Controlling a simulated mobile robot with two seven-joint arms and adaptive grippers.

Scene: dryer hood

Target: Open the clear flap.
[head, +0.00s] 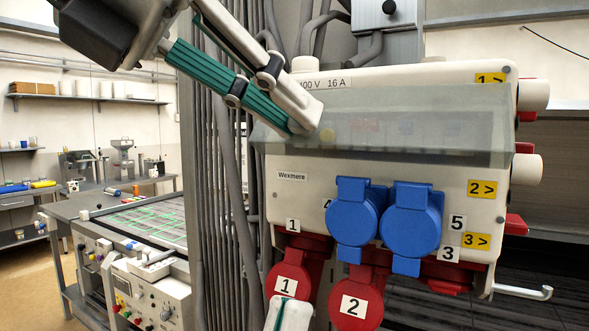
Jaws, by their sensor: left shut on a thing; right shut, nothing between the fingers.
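The clear flap (420,125) is a see-through, greenish cover across the upper front of the pale socket box (300,205). Its lower edge runs across the box above the blue socket caps, and yellowish and reddish parts show faintly behind it. I cannot tell how far the flap is tilted out. My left gripper (304,122) comes in from the upper left, its teal-padded fingers shut on the flap near its left end; the fingertips hide the exact contact. My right gripper (290,312) shows only its pale tip at the bottom edge, shut and empty, below the flap.
Two blue caps (411,220) and red sockets (352,300) jut from the box front below the flap. Grey conduits (218,200) run vertically at left. A workbench (130,215) stands further left.

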